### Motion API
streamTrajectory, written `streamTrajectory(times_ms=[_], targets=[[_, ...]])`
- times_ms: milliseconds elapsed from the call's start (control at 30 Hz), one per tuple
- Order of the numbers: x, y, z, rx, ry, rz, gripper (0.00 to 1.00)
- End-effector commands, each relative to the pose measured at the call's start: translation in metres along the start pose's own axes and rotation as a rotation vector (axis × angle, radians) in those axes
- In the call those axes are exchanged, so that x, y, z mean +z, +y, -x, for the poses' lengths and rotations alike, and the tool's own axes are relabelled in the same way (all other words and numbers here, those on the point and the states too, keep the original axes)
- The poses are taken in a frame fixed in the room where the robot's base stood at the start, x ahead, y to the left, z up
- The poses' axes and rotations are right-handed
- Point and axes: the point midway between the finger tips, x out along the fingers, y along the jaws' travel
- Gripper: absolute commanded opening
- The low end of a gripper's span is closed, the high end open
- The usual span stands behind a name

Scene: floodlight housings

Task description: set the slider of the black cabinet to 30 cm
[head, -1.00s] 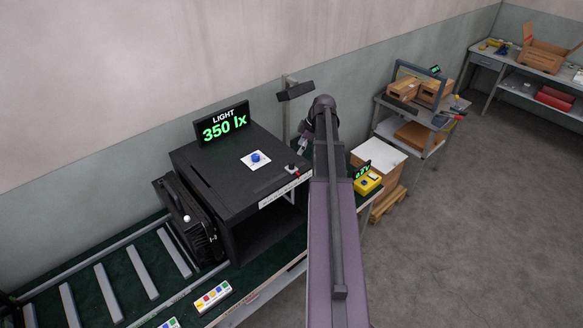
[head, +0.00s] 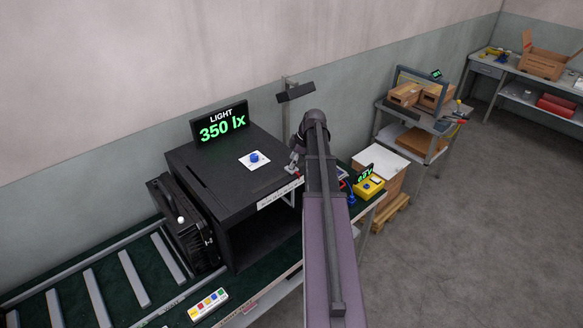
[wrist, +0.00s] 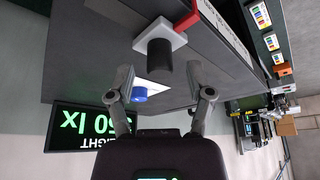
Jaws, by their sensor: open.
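The black cabinet (head: 225,165) stands on the green bench. A white scale strip (head: 279,192) runs along its top front edge; its marks are too small to read. In the wrist view, the slider shows as a dark cylindrical handle (wrist: 160,56) on a white block, with a red pointer (wrist: 183,22) beside the scale. My gripper (wrist: 159,76) is open, its fingers on either side of the handle's near end, with gaps visible. In the head view, my gripper (head: 295,162) is over the cabinet's right end and hides most of the slider.
A blue knob (head: 254,158) on a white plate and a light display (head: 220,124) reading 350 lx sit on the cabinet top. A yellow box (head: 369,187) is right of my arm. A lamp (head: 295,92) stands behind. A black case (head: 184,225) leans at left.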

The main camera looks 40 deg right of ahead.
Motion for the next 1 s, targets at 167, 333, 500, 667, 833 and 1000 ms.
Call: streamTrajectory(times_ms=[167,333,500,667,833,1000], targets=[[0.0004,0.0000,-0.0108,0.000,0.000,0.000,0.67],[0.0000,0.0001,-0.0132,0.000,0.000,0.000,0.67],[-0.0002,0.0001,-0.0130,0.000,0.000,0.000,0.67],[-0.0002,0.0000,-0.0129,0.000,0.000,0.000,0.61],[-0.0001,0.0000,-0.0129,0.000,0.000,0.000,0.11],[0.0000,0.0000,-0.0130,0.000,0.000,0.000,0.00]])
